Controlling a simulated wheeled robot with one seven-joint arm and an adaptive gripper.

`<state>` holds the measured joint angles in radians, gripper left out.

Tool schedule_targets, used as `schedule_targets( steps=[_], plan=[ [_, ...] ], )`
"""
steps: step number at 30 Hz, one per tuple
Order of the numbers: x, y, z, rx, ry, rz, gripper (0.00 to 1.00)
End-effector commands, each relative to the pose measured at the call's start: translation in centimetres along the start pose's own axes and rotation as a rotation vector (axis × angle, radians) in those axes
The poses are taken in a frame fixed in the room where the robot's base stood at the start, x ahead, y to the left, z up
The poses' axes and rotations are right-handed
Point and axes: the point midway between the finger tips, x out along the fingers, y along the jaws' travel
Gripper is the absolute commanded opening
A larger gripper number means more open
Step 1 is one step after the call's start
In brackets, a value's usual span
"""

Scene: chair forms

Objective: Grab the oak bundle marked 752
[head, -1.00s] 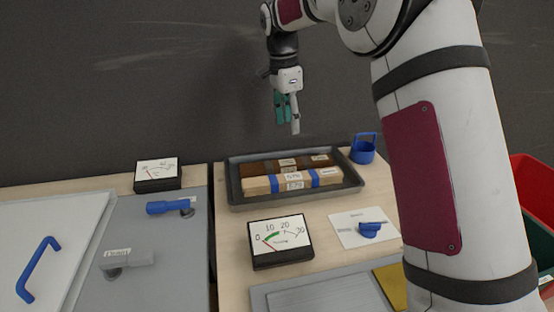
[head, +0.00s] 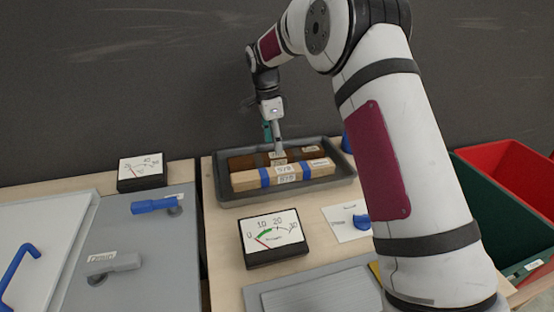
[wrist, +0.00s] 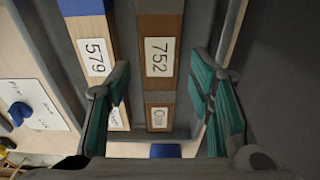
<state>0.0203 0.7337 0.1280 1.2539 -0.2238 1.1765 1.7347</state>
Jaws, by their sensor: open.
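The bundle marked 752 (wrist: 159,57) is brown wood with grey bands and a second label that is hard to read. In the head view the brown bundle (head: 241,162) lies at the back of a dark grey tray (head: 290,192). My gripper (head: 276,149) is just above it, pointing down. In the wrist view my gripper (wrist: 165,100) is open, with a teal-padded finger on each side of the 752 bundle and nothing held. The left finger overlaps the edge of the paler, blue-banded bundle marked 579 (wrist: 97,50), which lies alongside in front.
A dial gauge (head: 273,238) and a card with a blue knob (head: 348,222) stand in front of the tray. A blue container (head: 347,143) is partly behind my arm. Red (head: 500,160) and green (head: 500,215) bins are at the right. A dark wall rises behind.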

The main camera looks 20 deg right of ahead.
Motion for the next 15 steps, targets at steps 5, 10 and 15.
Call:
schedule_targets(
  steps=[5, 10, 15],
  plan=[
    [1.5, 0.0, -0.1, 0.0, -0.001, 0.003, 0.48],
    [4.1, 0.0, 0.0, 0.0, -0.001, 0.002, 0.48],
    [5.5, 0.0, 0.0, 0.0, -0.001, 0.0, 0.48]
  ],
)
